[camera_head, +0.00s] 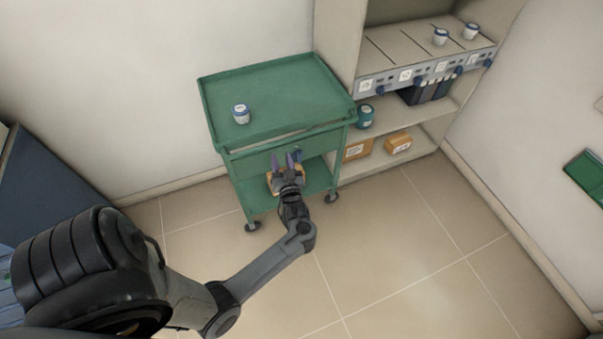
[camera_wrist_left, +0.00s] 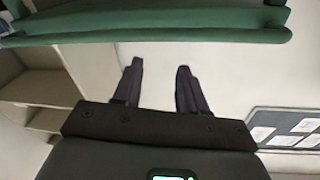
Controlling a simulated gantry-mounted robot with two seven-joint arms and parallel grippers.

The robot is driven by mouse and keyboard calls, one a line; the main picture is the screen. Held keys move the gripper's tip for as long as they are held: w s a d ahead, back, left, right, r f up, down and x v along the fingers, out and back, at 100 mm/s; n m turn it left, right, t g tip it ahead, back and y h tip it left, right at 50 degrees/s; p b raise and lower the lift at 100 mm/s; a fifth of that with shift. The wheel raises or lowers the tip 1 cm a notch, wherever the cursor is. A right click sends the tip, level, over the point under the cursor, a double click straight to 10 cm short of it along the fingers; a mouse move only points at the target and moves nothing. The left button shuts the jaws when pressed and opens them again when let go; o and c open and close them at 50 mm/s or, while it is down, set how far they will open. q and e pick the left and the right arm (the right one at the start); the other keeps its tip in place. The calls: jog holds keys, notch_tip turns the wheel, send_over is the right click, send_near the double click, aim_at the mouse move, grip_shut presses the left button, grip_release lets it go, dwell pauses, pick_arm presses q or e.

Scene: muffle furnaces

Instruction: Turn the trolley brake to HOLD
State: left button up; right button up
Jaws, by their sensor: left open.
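The green trolley (camera_head: 277,93) stands against the wall in the head view, with a raised rim around its top. A small dark blue part (camera_head: 298,152), possibly the brake knob, shows on its front just beside my fingertips. It is too small to read any setting. My left gripper (camera_head: 284,158) is open in front of the trolley's front panel, below the top. Whether it touches the trolley cannot be told. In the left wrist view the two fingers (camera_wrist_left: 158,72) stand apart with nothing between them, and green trolley edges (camera_wrist_left: 150,30) cross the top. My right gripper is not in view.
A white jar with a blue band (camera_head: 241,113) stands on the trolley top. A cardboard box (camera_head: 272,182) is partly hidden behind my gripper on the lower shelf. Shelving (camera_head: 420,125) with boxes, jars and a row of blue knobs stands to the right. The tiled floor (camera_head: 420,250) is clear.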

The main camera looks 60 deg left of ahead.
pick_arm(q)
jog(key=w+d+f+n+g+b, duration=0.1)
jog(key=w+f+n+g+b, duration=0.3)
jog(key=f+b, duration=1.05)
jog(key=t+b, duration=0.1)
jog(key=b, duration=0.8)
send_near(300, 156)
jog(key=a+b, duration=0.1)
jog(key=a, duration=0.1)
jog(key=a+b, duration=0.1)
jog(key=a, duration=0.1)
jog(key=w+a+b, duration=0.1)
jog(key=a, duration=0.2)
jog(key=shift+w+f, duration=0.1)
jog(key=shift+f, duration=0.1)
jog(key=shift+w+a+r+b, duration=0.15)
jog(key=shift+a+b, duration=0.25)
jog(key=shift+a, duration=0.25)
grip_shut()
